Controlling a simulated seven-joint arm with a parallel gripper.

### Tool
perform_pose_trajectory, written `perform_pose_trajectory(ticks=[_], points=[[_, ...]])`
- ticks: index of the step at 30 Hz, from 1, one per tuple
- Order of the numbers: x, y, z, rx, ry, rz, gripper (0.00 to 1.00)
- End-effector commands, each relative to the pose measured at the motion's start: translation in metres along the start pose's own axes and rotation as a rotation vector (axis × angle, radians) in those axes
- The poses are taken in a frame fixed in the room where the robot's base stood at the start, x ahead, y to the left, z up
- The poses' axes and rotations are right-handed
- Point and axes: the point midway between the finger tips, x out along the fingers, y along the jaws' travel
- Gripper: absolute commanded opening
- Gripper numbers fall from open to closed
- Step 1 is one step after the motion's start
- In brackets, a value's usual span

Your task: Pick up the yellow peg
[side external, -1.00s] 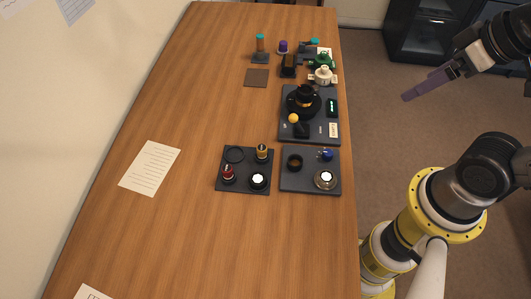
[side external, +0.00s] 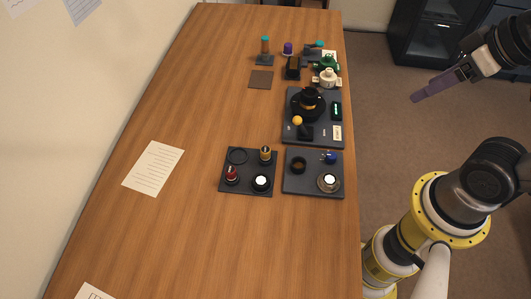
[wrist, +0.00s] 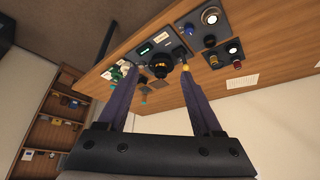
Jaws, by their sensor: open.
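A small yellow round-topped piece (side external: 297,120) stands on the dark back tray (side external: 322,140), left of a black round part. It also shows in the wrist view (wrist: 187,68), visually by the right fingertip. A yellow-gold capped piece (side external: 265,153) stands on the front left tray (side external: 234,189); it also shows in the wrist view (wrist: 237,63). I cannot tell for certain which is the yellow peg. My gripper (side external: 414,98) is off the table's right edge, in the air, apart from both. In the wrist view my gripper (wrist: 159,69) has its two purple fingers wide apart, with nothing held.
A front right tray (side external: 313,191) holds a blue piece (side external: 330,156) and round parts. A red piece (side external: 231,174) stands on the front left tray. Several small items crowd the table's far end. A paper sheet (side external: 153,168) lies left. The table's front is mostly clear.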

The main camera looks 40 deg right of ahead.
Motion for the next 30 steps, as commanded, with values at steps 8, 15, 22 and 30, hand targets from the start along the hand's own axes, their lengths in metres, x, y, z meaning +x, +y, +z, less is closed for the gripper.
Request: perform_pose_trajectory(ticks=[8,15,22,30], points=[[-0.014,0.000,-0.024,-0.299,0.024,0.003,0.67],[-0.010,-0.018,-0.090,-0.736,-0.024,-0.049,0.67],[0.033,-0.065,-0.153,-1.173,-0.107,-0.162,0.67],[0.120,-0.149,-0.179,-1.549,-0.228,-0.325,0.67]])
